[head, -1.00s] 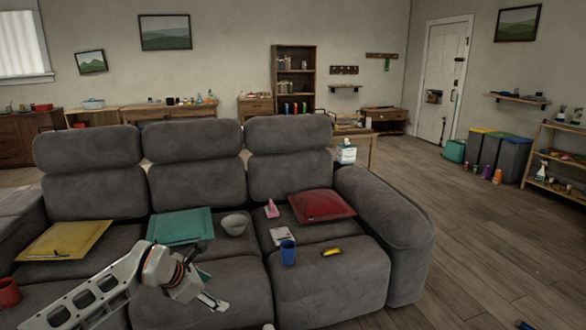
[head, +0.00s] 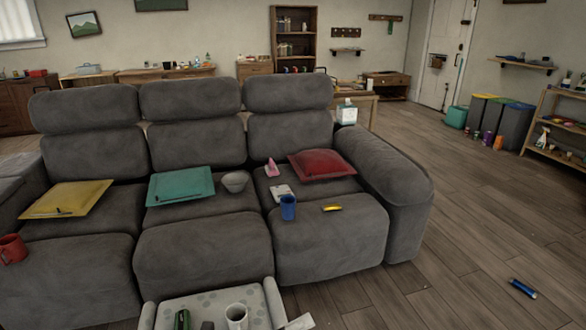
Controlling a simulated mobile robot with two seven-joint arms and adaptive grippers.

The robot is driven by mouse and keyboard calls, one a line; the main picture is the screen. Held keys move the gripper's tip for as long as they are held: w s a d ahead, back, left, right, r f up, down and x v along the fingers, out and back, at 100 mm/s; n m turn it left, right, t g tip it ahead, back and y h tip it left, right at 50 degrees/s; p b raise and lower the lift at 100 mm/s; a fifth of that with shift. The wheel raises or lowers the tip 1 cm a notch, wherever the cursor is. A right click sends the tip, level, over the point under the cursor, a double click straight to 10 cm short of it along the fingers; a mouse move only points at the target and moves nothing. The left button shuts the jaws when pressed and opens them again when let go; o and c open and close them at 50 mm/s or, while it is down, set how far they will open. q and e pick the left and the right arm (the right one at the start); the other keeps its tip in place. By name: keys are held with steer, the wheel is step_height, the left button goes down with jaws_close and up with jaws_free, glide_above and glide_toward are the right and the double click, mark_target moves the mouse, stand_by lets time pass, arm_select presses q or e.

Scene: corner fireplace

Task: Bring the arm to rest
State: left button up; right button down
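Neither of my grippers shows clearly in the head view. My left arm, which the task may concern, is out of the picture. A small pale piece at the bottom edge, right of the tray, is cut off and I cannot tell what it is. The grey sofa (head: 204,250) fills the left and middle of the view.
A pale tray (head: 190,306) at the bottom edge holds a white mug (head: 236,316) and a green item (head: 182,319). The sofa carries a red mug (head: 12,249), yellow pad (head: 68,199), teal pad (head: 181,186), grey bowl (head: 235,182), blue cup (head: 288,207) and red cushion (head: 322,164). Right floor is mostly clear, except a blue cylinder (head: 523,288).

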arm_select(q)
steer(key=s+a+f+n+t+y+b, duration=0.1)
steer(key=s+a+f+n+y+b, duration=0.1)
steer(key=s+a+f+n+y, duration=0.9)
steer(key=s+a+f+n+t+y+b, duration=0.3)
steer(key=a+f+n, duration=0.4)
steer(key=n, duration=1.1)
arm_select(e)
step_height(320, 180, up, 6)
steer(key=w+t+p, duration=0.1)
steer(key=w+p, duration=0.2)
steer(key=p, duration=0.7)
arm_select(q)
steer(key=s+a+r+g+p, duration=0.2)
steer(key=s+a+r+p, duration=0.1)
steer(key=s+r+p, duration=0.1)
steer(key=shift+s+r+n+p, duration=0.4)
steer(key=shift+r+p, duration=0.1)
steer(key=shift+p, duration=0.85)
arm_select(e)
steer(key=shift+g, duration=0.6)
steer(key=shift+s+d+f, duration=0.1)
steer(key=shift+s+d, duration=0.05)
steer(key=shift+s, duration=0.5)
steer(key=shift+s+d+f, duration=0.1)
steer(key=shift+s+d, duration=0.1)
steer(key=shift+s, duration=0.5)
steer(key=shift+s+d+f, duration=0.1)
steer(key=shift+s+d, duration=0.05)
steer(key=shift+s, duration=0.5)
